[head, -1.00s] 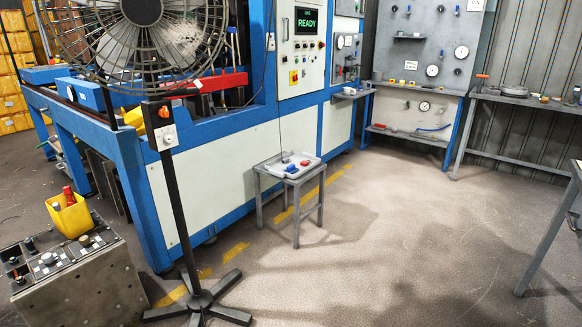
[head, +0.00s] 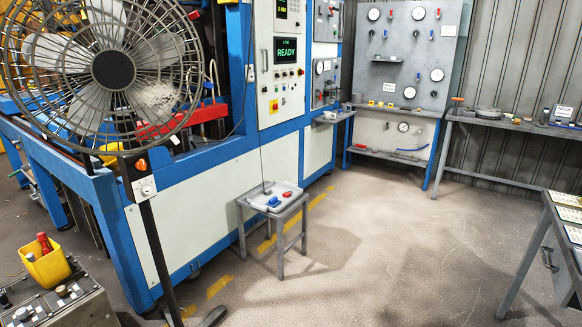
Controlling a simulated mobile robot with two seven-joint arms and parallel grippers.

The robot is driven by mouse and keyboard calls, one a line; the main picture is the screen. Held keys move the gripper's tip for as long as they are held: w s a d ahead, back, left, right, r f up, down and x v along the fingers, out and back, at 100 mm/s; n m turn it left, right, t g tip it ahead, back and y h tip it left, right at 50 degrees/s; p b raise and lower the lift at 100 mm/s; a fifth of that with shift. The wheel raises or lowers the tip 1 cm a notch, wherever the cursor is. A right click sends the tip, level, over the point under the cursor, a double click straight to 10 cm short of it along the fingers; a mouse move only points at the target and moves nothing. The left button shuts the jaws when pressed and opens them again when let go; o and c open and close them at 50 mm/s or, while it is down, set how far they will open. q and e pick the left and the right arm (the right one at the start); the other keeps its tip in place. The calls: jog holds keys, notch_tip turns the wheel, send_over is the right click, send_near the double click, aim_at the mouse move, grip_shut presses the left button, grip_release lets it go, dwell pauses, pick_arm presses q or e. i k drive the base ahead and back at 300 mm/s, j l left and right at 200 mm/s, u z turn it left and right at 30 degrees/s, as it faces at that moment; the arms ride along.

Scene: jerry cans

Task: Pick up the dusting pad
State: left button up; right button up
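I cannot identify the dusting pad for certain in the head view. A pale, speckled patch (head: 158,98) shows on the lower right of the big fan (head: 112,70); I cannot tell whether it is dust or a pad. A small grey stool (head: 279,217) carries a light grey tray (head: 259,203) with small blue and red pieces and a grey item too small to make out. Neither of my grippers is in view.
The fan's stand (head: 160,250) rises at the left, beside a blue-framed machine (head: 182,233). A yellow bin (head: 45,265) sits on a metal box at lower left. A bench (head: 545,230) with cards stands at right. The middle floor (head: 370,240) is clear.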

aim_at(274, 202)
jog(key=i, duration=3.3)
jog(key=i+l+u, duration=0.2)
jog(key=i, duration=0.65)
jog(key=j, duration=0.1)
